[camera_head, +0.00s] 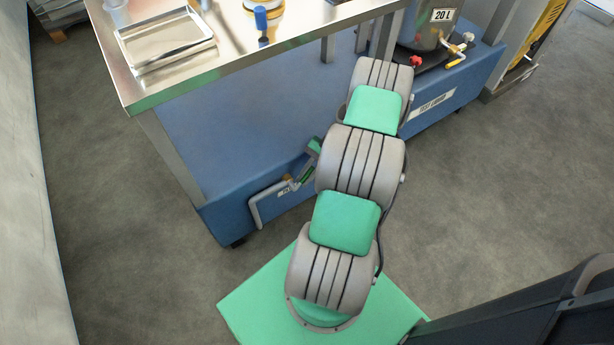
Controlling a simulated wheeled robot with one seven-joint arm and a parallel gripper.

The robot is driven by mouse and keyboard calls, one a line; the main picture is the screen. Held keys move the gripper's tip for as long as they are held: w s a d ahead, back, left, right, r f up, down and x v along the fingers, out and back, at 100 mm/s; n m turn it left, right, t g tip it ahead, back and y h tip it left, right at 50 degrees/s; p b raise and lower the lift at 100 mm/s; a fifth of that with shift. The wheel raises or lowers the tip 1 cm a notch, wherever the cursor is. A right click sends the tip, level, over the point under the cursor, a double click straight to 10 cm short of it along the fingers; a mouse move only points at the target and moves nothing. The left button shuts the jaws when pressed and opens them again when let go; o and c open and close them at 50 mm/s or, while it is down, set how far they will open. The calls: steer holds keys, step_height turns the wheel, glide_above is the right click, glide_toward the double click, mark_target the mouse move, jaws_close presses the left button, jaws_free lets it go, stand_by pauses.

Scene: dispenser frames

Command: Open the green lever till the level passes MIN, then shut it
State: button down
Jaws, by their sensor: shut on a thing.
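A green lever (307,169) shows at the front of the blue cabinet, left of my arm. It sits by a small brass-coloured fitting on a grey bent pipe (256,212) that carries a small label. A lighter green piece (314,146) lies just above the lever, partly behind my arm, and I cannot tell what it is. My arm runs up the middle of the picture and covers the area to the right of the lever. I cannot make out my gripper behind it. No level gauge or MIN mark can be read.
A metal table (235,68) with a shallow metal tray (143,69) and a blue-handled item (261,20) stands above the blue cabinet (215,112). A steel tank (428,27) marked 20 L, with a red (416,61) and a yellow (455,62) handle, stands right.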

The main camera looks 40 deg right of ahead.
steer(key=c, duration=1.4)
jaws_free()
steer(key=p+v, duration=0.2)
steer(key=v, duration=0.5)
steer(key=shift+d+r, duration=0.25)
steer(key=shift+r, duration=0.05)
steer(key=shift+r, duration=0.1)
